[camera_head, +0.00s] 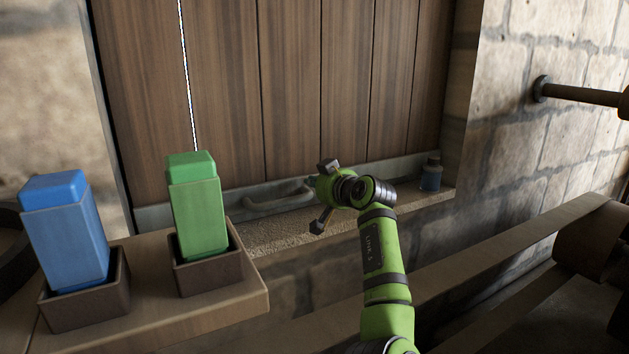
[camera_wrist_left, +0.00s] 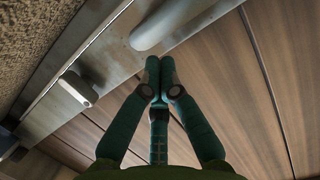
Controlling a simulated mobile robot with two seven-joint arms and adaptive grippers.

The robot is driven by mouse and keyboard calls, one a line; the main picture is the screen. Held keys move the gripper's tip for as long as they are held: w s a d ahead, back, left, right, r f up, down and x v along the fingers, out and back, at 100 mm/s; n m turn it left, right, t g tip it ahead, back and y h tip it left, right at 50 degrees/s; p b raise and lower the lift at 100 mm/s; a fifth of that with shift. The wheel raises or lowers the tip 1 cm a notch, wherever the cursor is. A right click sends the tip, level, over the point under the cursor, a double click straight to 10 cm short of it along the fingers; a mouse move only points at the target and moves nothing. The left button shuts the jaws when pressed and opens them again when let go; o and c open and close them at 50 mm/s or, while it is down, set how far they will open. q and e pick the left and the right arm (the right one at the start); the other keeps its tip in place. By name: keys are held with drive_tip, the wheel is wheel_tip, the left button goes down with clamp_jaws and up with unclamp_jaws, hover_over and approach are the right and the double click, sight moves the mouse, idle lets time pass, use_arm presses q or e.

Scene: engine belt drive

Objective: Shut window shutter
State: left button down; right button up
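The brown plank window shutter (camera_head: 290,85) fills the window opening in the head view. A thin bright slit runs between two of its planks at the left. A grey handle (camera_head: 279,199) sits low on the metal strip along its bottom; a rounded part of the handle (camera_wrist_left: 152,32) shows in the left wrist view. My left gripper (camera_head: 322,195) is beside the handle's right end. In the left wrist view its teal fingers (camera_wrist_left: 159,68) converge close to the handle, but in the head view parts of it look spread, so its opening is unclear. Contact is unclear. My right gripper is out of view.
Blue (camera_head: 65,230) and green (camera_head: 196,205) blocks stand in dark holders on a wooden ledge (camera_head: 215,307) at the left. A small bottle (camera_head: 431,175) stands on the sill's right end. A grey block (camera_wrist_left: 77,88) shows on the metal strip. Beams cross the lower right.

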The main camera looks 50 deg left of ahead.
use_arm(q)
drive_tip(key=shift+f, duration=0.15)
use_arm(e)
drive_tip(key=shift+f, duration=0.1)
use_arm(q)
wheel_tip(320, 180, down, 5)
drive_tip(key=shift+r+b, duration=0.1)
drive_tip(key=shift+b, duration=1)
drive_tip(key=shift+f, duration=0.2)
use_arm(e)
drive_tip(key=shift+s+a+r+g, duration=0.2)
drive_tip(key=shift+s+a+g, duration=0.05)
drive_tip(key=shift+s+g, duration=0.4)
use_arm(q)
drive_tip(key=shift+r, duration=0.1)
